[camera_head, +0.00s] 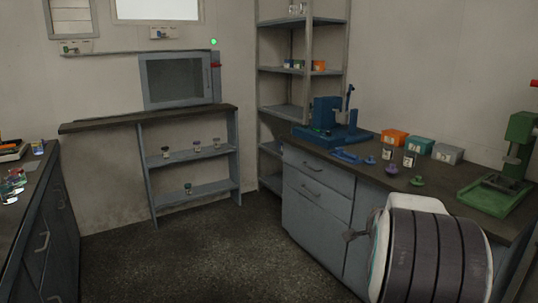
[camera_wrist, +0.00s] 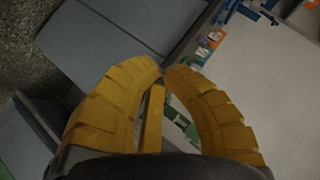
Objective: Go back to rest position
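My gripper (camera_wrist: 162,70) shows in the wrist view with two yellow ribbed fingers. The fingertips meet or nearly meet, and no object is held between them. In the head view my arm, a rounded dark grey and white link (camera_head: 435,250), is at the lower right in front of the right counter (camera_head: 455,190).
The right counter holds a blue device (camera_head: 330,125), orange (camera_head: 394,137), teal (camera_head: 419,145) and grey (camera_head: 447,153) boxes, small knobbed pieces and a green machine (camera_head: 505,175).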

